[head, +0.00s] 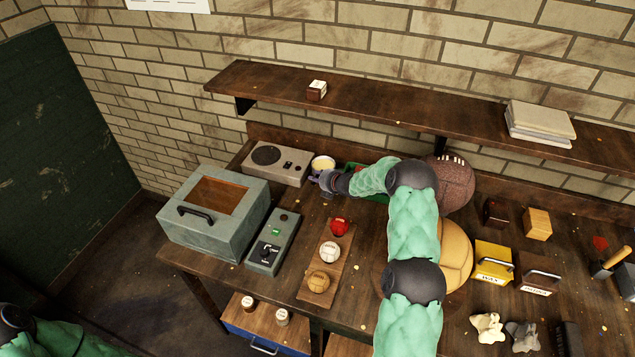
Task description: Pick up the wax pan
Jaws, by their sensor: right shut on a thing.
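The wax pan (323,162) is a small round pan with pale cream contents. It is at the back of the workbench, just right of the grey hot plate unit. My right gripper (315,180) is at the near side of the pan, its arm reaching in from the right. It is shut on the pan, probably by a handle, which the fingers hide. I cannot tell whether the pan touches the bench. My left gripper is out of view; only part of my left arm shows at the lower left corner.
The hot plate unit (277,163) is left of the pan. A grey-green box (213,212) and a switch box (272,242) stand nearer. A board (325,262) carries three small balls. A brown ball (456,183) is behind my right arm. A shelf (400,103) overhangs the back.

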